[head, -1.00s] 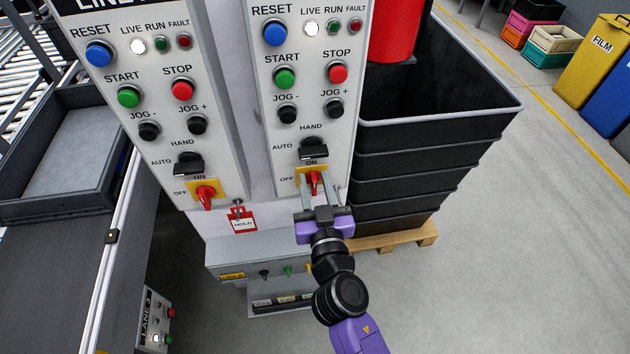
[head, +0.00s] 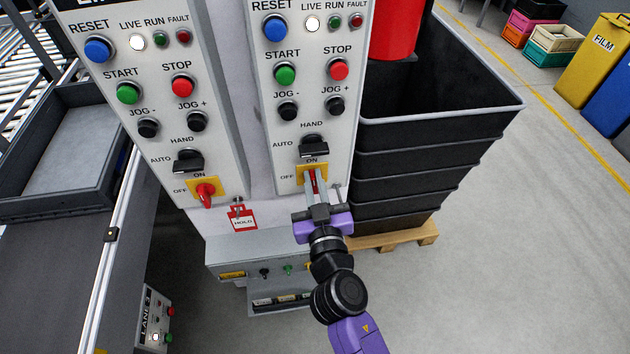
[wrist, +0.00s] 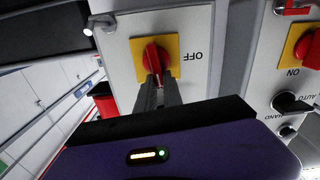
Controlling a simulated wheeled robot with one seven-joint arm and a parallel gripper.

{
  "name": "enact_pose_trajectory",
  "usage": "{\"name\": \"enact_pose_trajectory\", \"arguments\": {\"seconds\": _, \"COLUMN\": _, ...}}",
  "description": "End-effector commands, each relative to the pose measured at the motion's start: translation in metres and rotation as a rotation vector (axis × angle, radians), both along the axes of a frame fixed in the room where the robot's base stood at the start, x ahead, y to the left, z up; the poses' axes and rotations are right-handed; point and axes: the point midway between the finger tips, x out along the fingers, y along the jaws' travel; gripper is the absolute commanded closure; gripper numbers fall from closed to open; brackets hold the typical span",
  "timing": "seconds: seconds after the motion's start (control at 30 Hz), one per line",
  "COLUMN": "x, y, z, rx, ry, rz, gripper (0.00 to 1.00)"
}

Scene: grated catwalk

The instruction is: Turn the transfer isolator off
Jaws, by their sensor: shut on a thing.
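A red isolator handle (head: 313,181) on a yellow plate sits low on the right control panel (head: 262,150), with ON above and OFF at its left. It also shows in the wrist view (wrist: 152,57), roughly upright on its yellow plate, with OFF upside down beside it. My gripper (head: 312,176) is shut on this handle from the front, its fingers hiding part of it. A second red isolator handle (head: 206,195) is on the left panel and stands free of my gripper. The panels' top nameplates are cut off, so I cannot read which is the transfer one.
A black selector (head: 314,147) is just above the gripped handle. A red HOLD tag (head: 242,217) hangs between the panels. Stacked black bins (head: 430,155) stand close on the right on a wooden pallet. A conveyor (head: 60,270) runs on the left. The right floor is open.

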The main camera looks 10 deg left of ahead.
Motion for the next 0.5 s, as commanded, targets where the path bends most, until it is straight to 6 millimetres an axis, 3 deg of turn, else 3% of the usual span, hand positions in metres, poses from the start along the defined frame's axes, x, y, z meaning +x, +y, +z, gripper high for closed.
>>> {"name": "enact_pose_trajectory", "arguments": {"seconds": 0.5, "x": -0.003, "y": 0.011, "z": -0.005, "rx": -0.440, "ry": -0.128, "rz": 0.001, "gripper": 1.00}}
